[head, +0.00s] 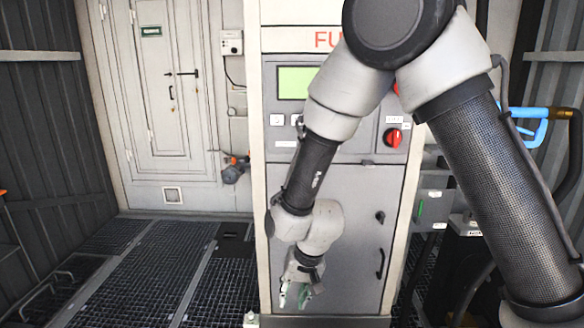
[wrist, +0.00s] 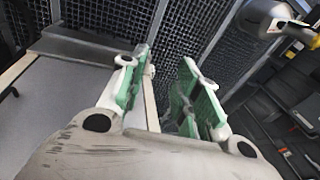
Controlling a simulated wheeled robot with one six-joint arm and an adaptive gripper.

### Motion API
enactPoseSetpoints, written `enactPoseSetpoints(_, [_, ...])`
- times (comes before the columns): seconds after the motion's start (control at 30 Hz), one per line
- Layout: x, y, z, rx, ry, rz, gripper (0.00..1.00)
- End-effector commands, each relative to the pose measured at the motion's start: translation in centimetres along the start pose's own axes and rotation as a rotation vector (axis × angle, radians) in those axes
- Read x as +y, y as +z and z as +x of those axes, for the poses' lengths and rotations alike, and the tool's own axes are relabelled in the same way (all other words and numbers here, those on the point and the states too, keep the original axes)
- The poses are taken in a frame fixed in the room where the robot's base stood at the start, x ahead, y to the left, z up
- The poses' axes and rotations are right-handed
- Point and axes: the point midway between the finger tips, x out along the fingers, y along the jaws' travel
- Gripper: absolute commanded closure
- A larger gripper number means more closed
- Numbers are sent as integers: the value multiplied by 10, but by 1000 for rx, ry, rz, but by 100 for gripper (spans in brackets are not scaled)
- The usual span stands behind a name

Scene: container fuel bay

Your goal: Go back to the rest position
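My gripper (head: 293,297) hangs low in front of the fuel dispenser cabinet (head: 340,215) in the head view, pointing down. In the wrist view, my gripper (wrist: 165,85) shows two green-padded fingers spread apart. Nothing is between them. My arm crosses the right half of the head view and hides part of the cabinet's front and its lettering.
The cabinet has a green screen (head: 295,83) and a red rotary switch (head: 393,138). A blue fuel nozzle (head: 528,124) hangs at the right. A closed door (head: 165,85) stands at the back left. The grated floor (head: 140,275) at the left is mostly clear.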

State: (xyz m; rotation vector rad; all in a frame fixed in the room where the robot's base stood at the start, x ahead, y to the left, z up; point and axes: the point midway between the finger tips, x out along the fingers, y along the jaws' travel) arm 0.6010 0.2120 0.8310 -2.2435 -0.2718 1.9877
Motion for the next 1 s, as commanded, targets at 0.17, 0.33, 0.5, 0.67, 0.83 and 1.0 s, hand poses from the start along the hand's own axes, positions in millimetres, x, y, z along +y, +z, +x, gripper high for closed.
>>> enactPoseSetpoints(0.17, [71,18,-111,-144,45,-206,68])
enactPoseSetpoints(0.33, [144,43,-203,-193,99,-303,68])
enactPoseSetpoints(0.5, [210,74,-278,-141,158,-279,68])
enactPoseSetpoints(0.67, [251,94,-328,33,195,-174,68])
enactPoseSetpoints(0.83, [271,106,-365,202,209,-67,68])
enactPoseSetpoints(1.0, [282,112,-378,255,223,-7,68])
